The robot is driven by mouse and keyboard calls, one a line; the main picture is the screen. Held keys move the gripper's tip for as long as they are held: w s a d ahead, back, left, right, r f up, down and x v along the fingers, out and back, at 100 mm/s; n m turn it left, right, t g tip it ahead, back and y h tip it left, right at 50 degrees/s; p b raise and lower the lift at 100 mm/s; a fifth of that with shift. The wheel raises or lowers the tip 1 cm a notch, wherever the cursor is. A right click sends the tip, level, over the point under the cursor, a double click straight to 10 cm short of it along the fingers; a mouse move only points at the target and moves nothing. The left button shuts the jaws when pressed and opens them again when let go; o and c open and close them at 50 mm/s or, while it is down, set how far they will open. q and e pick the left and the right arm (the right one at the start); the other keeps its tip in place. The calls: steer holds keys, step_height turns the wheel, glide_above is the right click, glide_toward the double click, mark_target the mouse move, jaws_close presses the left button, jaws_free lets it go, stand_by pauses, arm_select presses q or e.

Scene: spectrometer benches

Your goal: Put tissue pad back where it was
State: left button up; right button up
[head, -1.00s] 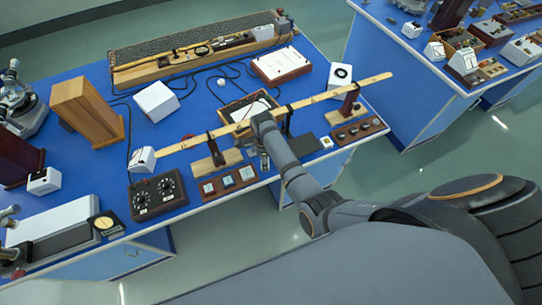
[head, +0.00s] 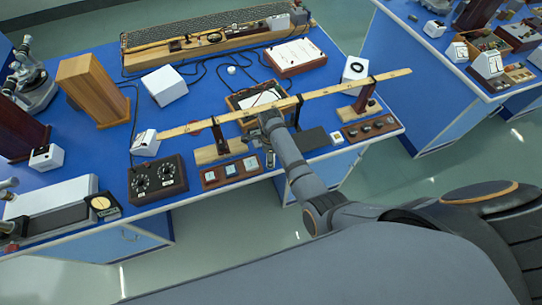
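My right arm reaches over the front of the blue bench, and its gripper (head: 268,122) is by the long wooden rule, in front of a shallow wooden tray (head: 235,103). The fingers are too small and hidden by my arm to tell whether they are open, shut or holding anything. I cannot identify the tissue pad for certain. A small white square piece (head: 337,137) lies near the front edge, right of my forearm. Pale sheet-like material (head: 263,98) shows in the tray, partly covered by a dark cable. My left gripper is not in view.
The long wooden rule (head: 345,87) spans the bench on stands. A dark box with dials (head: 157,178), a plate with several squares (head: 231,172) and a plate with several round parts (head: 369,127) line the front. A tall wooden block (head: 95,90) stands left.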

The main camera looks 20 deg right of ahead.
steer(key=shift+o, duration=1)
steer(key=shift+d, duration=0.1)
steer(key=shift+r, duration=0.2)
step_height(320, 180, up, 12)
steer(key=p, duration=0.9)
